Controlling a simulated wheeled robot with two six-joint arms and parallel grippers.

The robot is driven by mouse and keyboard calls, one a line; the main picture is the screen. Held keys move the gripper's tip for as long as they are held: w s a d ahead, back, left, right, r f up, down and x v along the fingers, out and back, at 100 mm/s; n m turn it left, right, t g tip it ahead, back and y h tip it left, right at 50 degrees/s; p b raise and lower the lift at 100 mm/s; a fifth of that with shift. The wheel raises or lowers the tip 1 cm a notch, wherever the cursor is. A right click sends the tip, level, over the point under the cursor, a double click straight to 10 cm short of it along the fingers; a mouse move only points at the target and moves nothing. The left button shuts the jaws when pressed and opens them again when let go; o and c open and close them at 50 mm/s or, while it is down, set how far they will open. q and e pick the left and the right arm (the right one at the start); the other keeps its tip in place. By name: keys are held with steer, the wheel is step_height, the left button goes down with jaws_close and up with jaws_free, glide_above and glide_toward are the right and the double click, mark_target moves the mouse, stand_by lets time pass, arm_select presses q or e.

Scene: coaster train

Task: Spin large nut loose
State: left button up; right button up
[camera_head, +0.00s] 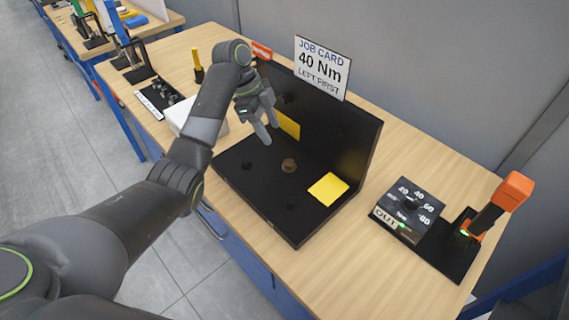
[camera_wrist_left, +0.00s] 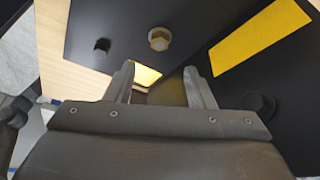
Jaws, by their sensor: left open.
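A brass-coloured hex nut (camera_head: 289,165) sits on the flat base of a black L-shaped fixture (camera_head: 262,199). It also shows in the left wrist view (camera_wrist_left: 159,39), beyond the fingertips, and looks larger than the dark nut or bolt head (camera_wrist_left: 102,46) beside it. Another dark nut or bolt head (camera_wrist_left: 260,103) shows at the right of that view. My left gripper (camera_head: 269,131) is open and empty, above the fixture and apart from the brass nut. Its two fingers (camera_wrist_left: 158,70) stand apart in the wrist view. My right gripper is not in view.
A job card (camera_head: 322,67) reading 40 Nm, left first, stands behind the fixture's upright wall. Yellow patches (camera_head: 328,188) mark the base and wall. A dial box (camera_head: 408,211) and an orange-handled tool (camera_head: 513,190) in a black stand are at the right. A white box (camera_head: 186,117) lies left.

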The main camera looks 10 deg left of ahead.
mark_target(287, 162)
arm_select(q)
steer(key=x, duration=0.9)
steer(key=shift+d+f, duration=0.15)
steer(key=shift+f, duration=0.15)
steer(key=shift+d+f, duration=0.2)
steer(key=shift+f, duration=0.4)
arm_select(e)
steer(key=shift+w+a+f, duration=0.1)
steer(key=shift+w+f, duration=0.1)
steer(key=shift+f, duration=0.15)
